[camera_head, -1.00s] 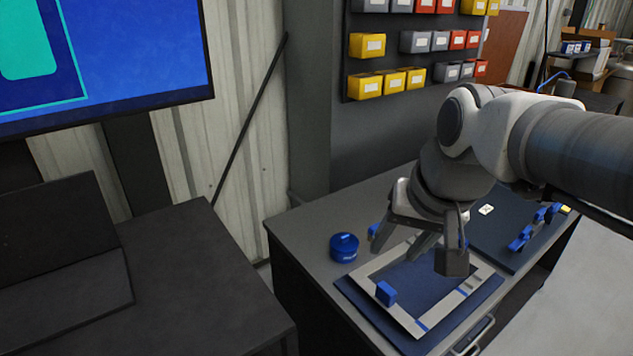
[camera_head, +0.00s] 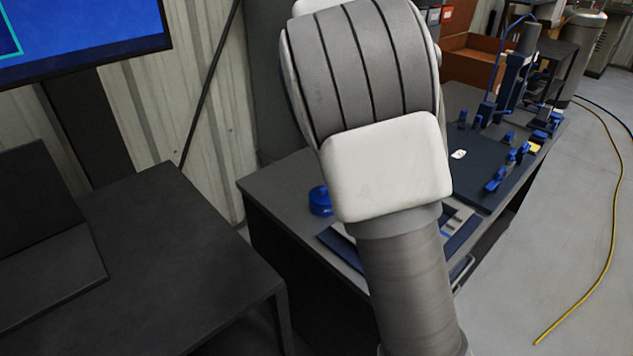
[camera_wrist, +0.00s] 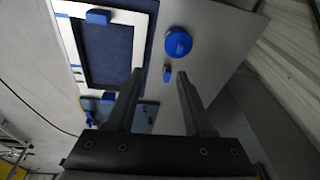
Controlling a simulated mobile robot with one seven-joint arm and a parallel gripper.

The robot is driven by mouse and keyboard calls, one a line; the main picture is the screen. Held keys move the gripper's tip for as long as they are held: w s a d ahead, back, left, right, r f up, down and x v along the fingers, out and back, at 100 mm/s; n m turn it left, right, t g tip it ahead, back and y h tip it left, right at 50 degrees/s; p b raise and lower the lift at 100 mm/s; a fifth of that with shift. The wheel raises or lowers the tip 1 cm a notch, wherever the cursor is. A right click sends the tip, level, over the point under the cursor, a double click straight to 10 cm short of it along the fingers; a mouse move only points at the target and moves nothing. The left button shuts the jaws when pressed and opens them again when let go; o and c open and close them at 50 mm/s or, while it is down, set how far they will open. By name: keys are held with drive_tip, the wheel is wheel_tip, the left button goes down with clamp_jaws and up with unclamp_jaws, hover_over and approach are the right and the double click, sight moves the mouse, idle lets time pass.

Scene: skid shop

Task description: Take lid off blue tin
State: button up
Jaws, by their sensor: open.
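The blue tin (camera_head: 320,201) stands upright on the grey workbench, left of my arm in the head view; my arm covers its right edge. In the wrist view the round blue tin (camera_wrist: 178,42) shows from above with a small raised part on its top. My gripper (camera_wrist: 160,74) is open and empty in the wrist view, its two fingers apart and pointing toward the bench. The tin lies beyond the fingertips, a little to the right of the middle between them, and is not touched. In the head view my arm hides the gripper.
Blue clamps (camera_head: 495,180) stand on a dark board farther right.

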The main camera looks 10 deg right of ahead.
drive_tip(key=w+a+f+m+h, duration=0.1)
drive_tip(key=w+a+f+h, duration=0.1)
drive_tip(key=w+a+f, duration=0.45)
drive_tip(key=b+x, duration=0.1)
drive_tip(key=x, duration=0.6)
drive_tip(key=d+b+x, duration=0.1)
drive_tip(key=x, duration=0.3)
drive_tip(key=shift+w+r+b, duration=0.2)
drive_tip(key=shift+w+b, duration=0.1)
drive_tip(key=shift+w, duration=0.05)
drive_tip(key=shift+d+b+x, duration=0.25)
drive_tip(key=shift+x, duration=1.3)
drive_tip(key=shift+d+b+x, duration=0.2)
drive_tip(key=shift+x, duration=1.3)
drive_tip(key=shift+r, duration=0.2)
clamp_jaws()
